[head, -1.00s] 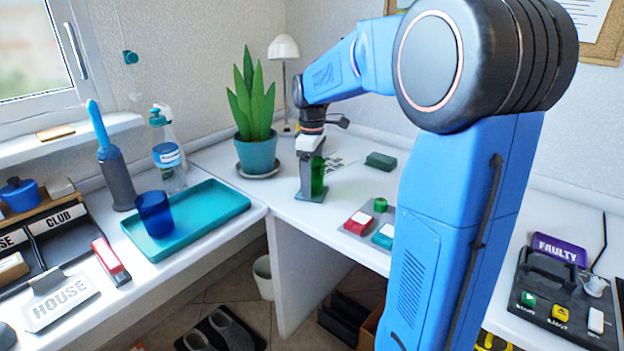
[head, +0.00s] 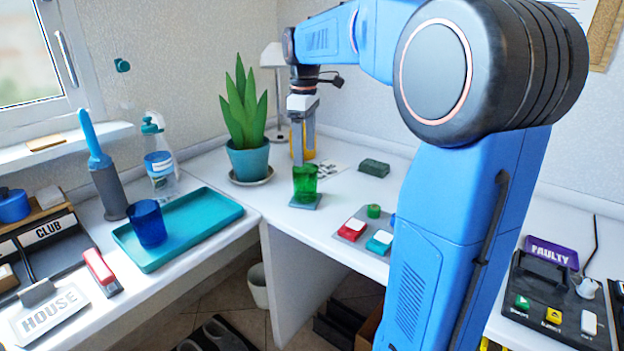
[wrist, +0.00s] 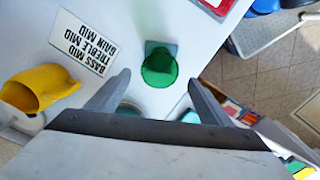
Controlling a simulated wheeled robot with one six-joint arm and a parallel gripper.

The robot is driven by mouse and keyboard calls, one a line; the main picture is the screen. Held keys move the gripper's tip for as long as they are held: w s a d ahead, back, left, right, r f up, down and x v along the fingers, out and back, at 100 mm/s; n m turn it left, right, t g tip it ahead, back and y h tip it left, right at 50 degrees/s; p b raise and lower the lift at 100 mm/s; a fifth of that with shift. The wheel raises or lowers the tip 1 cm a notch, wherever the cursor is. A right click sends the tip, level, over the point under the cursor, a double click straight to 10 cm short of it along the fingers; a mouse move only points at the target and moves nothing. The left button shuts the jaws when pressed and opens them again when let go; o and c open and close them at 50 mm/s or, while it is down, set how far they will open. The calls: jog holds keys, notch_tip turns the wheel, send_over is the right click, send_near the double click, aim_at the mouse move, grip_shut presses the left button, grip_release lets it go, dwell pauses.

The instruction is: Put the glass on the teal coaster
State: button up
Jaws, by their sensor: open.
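A green glass (head: 305,180) stands upright on a small teal-grey coaster (head: 307,204) on the white desk. The wrist view shows the glass (wrist: 159,68) from above, with the coaster (wrist: 152,46) showing under and beside it. My gripper (head: 303,157) is open and empty, just above and behind the glass in the head view. In the wrist view, its fingers (wrist: 158,82) are spread to either side of the glass, apart from it. A blue glass (head: 148,223) stands on the teal tray (head: 215,193) at the left.
A potted plant (head: 247,125) stands left of my gripper. A yellow object (wrist: 40,86) and a printed card (wrist: 85,43) lie near the glass. A pad with red and teal blocks (head: 352,230) is to the right.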

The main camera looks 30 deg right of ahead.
jog(key=s+a+f+m+t, duration=0.1)
jog(key=s+a+f+m, duration=0.2)
jog(key=s, duration=0.6)
jog(key=s+a+f+m+t, duration=0.2)
jog(key=s+f, duration=0.4)
jog(key=s, duration=0.4)
jog(key=s+a+f+m+t, duration=0.1)
jog(key=s+a+f+m, duration=0.2)
jog(key=s, duration=0.7)
notch_tip(320, 180, down, 3)
jog(key=shift+s+a+r+m+t, duration=0.2)
jog(key=shift+a+m+t, duration=0.2)
jog(key=shift+a, duration=0.2)
